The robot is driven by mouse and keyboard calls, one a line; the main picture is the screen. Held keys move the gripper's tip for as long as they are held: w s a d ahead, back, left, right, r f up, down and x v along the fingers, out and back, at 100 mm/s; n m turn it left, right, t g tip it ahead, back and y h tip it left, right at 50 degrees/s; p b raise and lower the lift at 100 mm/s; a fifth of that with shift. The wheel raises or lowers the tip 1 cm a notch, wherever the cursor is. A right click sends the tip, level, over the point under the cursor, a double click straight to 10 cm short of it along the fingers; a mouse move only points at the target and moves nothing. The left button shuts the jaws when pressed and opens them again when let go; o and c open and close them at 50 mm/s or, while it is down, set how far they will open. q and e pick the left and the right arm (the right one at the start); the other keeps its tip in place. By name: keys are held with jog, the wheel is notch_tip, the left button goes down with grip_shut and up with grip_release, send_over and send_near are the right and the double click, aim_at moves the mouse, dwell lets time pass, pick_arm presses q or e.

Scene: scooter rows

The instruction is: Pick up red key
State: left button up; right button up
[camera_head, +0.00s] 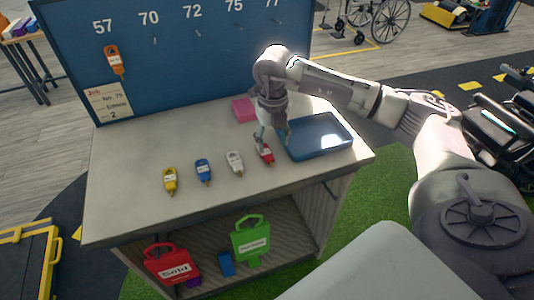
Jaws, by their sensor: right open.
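The red key (265,154) lies on the grey tabletop, at the right end of a row of small keys. My right gripper (273,137) points down right over it, with its fingers apart. Its fingertips are close to the key's far end; whether they touch it I cannot tell. A white key (235,162), a blue key (204,171) and a yellow key (170,180) lie to the left of it. My left gripper is not in the view.
A blue tray (318,152) sits just right of the red key. A pink block (243,109) lies behind. A blue numbered board (180,45) with an orange key (114,60) rises at the back. The table's left side is clear.

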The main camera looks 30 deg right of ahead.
aim_at(269, 158)
jog(key=shift+w+a+f+p, duration=0.15)
jog(key=shift+f+p, duration=0.2)
jog(key=shift+f, duration=0.25)
jog(key=shift+s+a+f+p, duration=0.15)
jog(key=shift+f+p, duration=0.2)
jog(key=shift+f, duration=0.25)
jog(key=shift+w+f, duration=0.2)
jog(key=shift+f, duration=0.95)
jog(key=shift+f+p, duration=0.3)
jog(key=shift+f, duration=0.05)
jog(key=shift+c, duration=0.3)
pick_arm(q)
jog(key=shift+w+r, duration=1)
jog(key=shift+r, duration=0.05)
pick_arm(e)
jog(key=c, duration=0.9)
